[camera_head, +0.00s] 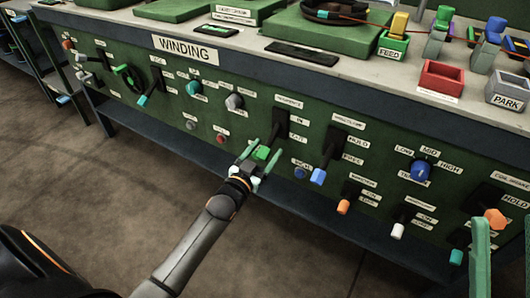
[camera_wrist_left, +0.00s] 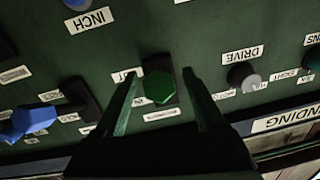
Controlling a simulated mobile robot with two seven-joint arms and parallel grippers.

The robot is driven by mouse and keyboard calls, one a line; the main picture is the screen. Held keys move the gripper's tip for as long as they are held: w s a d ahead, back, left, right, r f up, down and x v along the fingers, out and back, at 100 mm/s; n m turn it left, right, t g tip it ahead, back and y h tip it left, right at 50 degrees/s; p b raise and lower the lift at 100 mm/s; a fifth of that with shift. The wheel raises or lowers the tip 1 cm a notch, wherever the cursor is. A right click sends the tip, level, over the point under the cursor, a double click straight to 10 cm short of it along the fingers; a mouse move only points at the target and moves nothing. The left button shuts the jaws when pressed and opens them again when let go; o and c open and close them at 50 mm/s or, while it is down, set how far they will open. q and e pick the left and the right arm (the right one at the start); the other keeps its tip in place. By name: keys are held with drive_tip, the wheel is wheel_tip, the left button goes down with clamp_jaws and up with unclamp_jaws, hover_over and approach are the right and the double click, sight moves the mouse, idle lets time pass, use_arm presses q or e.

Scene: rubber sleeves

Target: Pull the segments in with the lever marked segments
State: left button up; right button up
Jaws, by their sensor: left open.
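The lever with the green tip (camera_head: 262,153) hangs from a black slotted plate (camera_head: 281,124) on the green panel. The lever points down, at the lower label. My left gripper (camera_head: 266,158) is open around the green tip. In the left wrist view the green tip (camera_wrist_left: 158,87) sits between the two spread fingers (camera_wrist_left: 162,74), with gaps showing on both sides. My right gripper (camera_head: 503,225) shows partly at the lower right edge, its fingers apart and empty.
A blue-tipped lever (camera_head: 318,176) hangs close to the right, and a blue button (camera_head: 300,173) lies between. A red button (camera_head: 221,140) and a grey knob (camera_head: 234,102) are to the left. The worktop (camera_head: 400,80) above carries red and grey bins.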

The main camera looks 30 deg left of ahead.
use_arm(q)
drive_tip(key=shift+c, duration=0.2)
clamp_jaws()
idle(0.3)
idle(0.8)
